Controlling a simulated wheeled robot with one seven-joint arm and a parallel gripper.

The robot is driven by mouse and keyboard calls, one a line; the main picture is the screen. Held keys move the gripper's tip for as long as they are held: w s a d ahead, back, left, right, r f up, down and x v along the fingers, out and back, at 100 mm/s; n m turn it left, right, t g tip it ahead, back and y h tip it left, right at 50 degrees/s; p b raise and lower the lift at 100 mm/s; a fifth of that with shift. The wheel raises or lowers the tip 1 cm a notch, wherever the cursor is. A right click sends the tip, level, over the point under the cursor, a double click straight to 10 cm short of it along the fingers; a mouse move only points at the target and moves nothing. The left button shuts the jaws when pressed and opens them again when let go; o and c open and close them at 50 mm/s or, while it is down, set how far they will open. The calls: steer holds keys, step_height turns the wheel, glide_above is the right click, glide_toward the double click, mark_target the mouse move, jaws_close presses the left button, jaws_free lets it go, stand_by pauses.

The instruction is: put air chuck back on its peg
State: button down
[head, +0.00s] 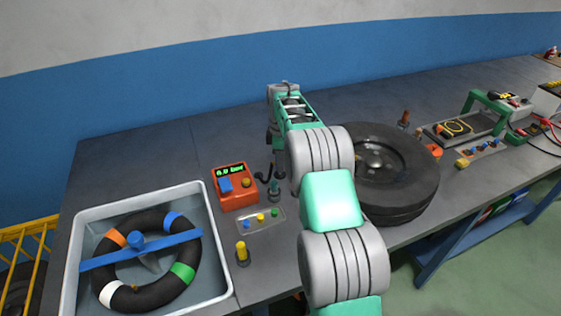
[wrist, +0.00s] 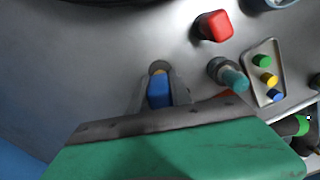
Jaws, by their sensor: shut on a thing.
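My gripper (wrist: 159,84) is shut on a small blue piece with a brassy round end, apparently the air chuck (wrist: 159,93). In the head view my gripper (head: 279,168) hangs low over the bench, just right of the orange pressure unit (head: 234,187), and the held piece cannot be made out. A grey upright piece with a teal top (wrist: 230,73) stands beside the gripper in the wrist view. It also shows in the head view (head: 274,188). I cannot tell which part is the peg. A dark curved hose (head: 262,177) shows near the unit.
A red-topped piece (wrist: 214,26) stands near the teal one. A tray of coloured caps (head: 260,219) and a yellow-topped piece (head: 242,252) stand in front. A water tub (head: 215,265) with an inner tube is at left. A tyre (head: 405,180) lies right of my arm.

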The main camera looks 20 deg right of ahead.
steer(key=shift+f+b, duration=0.45)
steer(key=shift+f, duration=0.65)
stand_by(0.5)
steer(key=c, duration=1.1)
jaws_free()
steer(key=shift+o, duration=0.7)
steer(key=shift+o, duration=0.6)
steer(key=shift+r+p, duration=2.3)
steer(key=shift+r, duration=1.2)
